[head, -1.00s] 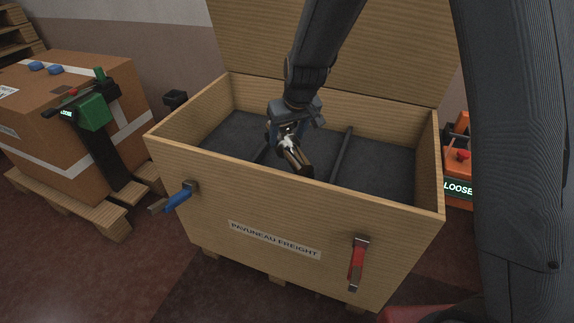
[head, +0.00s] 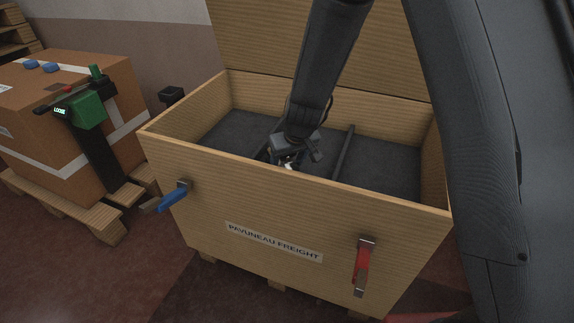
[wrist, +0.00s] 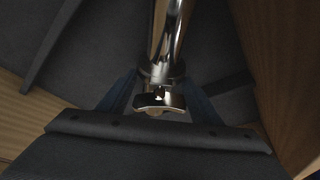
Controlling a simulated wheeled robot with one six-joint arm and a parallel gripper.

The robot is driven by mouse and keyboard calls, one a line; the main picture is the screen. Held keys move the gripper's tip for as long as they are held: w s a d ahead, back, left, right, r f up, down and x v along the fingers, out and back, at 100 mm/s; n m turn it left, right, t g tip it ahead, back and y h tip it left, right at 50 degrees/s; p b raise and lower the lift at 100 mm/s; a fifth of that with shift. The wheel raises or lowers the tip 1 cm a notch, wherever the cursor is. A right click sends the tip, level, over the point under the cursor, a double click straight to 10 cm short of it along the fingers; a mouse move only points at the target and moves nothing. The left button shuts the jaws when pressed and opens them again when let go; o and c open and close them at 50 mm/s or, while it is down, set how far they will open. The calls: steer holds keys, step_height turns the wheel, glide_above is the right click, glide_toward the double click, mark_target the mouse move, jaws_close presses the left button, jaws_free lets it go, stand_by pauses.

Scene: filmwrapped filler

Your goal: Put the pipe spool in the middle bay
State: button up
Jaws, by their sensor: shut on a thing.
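My gripper (head: 286,162) is down inside the open wooden crate (head: 190,215), in the middle bay between two dark dividers. In the wrist view its blue fingers are shut on the shiny metal pipe spool (wrist: 170,40), which runs up from between them toward the dark foam floor. In the head view only a small bright bit of the spool (head: 289,167) shows; the crate's front wall hides the rest. I cannot tell whether the spool touches the floor. The right divider (head: 343,152) shows clearly; the left divider (head: 264,153) is partly hidden by my gripper.
The crate's lid (head: 270,45) stands open behind. A blue latch (head: 173,198) and a red latch (head: 361,268) hang on the front wall. A brown carton (head: 40,130) on a pallet stands at left, with a green-headed tool (head: 86,110). The left and right bays look empty.

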stand_by(0.3)
steer(key=o, duration=1.9)
steer(key=shift+c, duration=0.2)
steer(key=shift+r, duration=0.15)
steer(key=p+v, duration=0.4)
steer(key=v, duration=0.8)
steer(key=s+d+r+m+g, duration=0.2)
steer(key=s+d+r+m, duration=0.1)
steer(key=s+d, duration=0.7)
steer(key=s+d+r+m+g+h, duration=0.1)
steer(key=s+d+r+m+g, duration=0.1)
steer(key=s+d+r, duration=0.4)
steer(key=s+d, duration=0.4)
steer(key=s, duration=0.5)
steer(key=shift+m+h, duration=0.3)
steer(key=shift+m, duration=0.1)
steer(key=shift+d, duration=0.15)
